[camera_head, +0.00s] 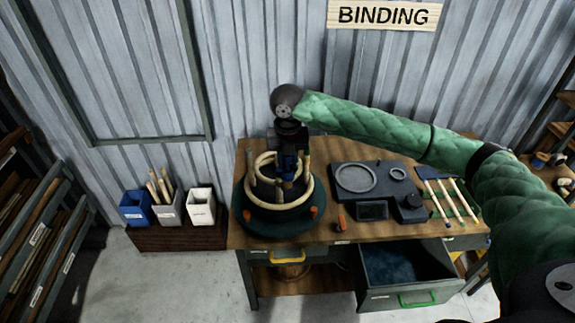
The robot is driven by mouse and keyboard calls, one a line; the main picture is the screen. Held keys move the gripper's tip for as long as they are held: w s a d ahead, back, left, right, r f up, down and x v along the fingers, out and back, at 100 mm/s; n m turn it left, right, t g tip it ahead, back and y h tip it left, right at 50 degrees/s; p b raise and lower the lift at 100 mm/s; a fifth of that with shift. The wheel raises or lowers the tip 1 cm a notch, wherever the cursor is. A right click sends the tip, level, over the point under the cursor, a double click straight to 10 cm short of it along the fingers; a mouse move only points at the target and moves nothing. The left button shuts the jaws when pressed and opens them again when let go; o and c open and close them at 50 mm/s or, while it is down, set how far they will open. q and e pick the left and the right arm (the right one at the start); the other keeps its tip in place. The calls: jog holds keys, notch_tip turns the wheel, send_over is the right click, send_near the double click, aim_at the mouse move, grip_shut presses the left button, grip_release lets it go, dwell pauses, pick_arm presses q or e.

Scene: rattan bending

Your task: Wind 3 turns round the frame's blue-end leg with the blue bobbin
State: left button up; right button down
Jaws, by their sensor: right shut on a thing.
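The rattan frame (307,193), with pale hoops and short upright legs, stands on a round dark green turntable (248,222) at the left of the bench. My right gripper (288,153) points down over the back of the frame, its arm coming in from the right. It is shut on the blue bobbin (288,163), which is small and partly hidden by the gripper. The bobbin is among the frame's legs, inside the hoop's outline. I cannot tell which leg has the blue end, or whether any strand is wound round it. My left gripper is out of view.
A grey device with round dishes (373,179) sits right of the turntable, an orange-handled tool (341,218) between them. Several sticks (447,196) lie at the right. An open drawer (408,271) juts out in front. Blue, grey and white bins (201,206) stand left.

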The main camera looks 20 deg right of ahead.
jog(key=shift+r, duration=4.3)
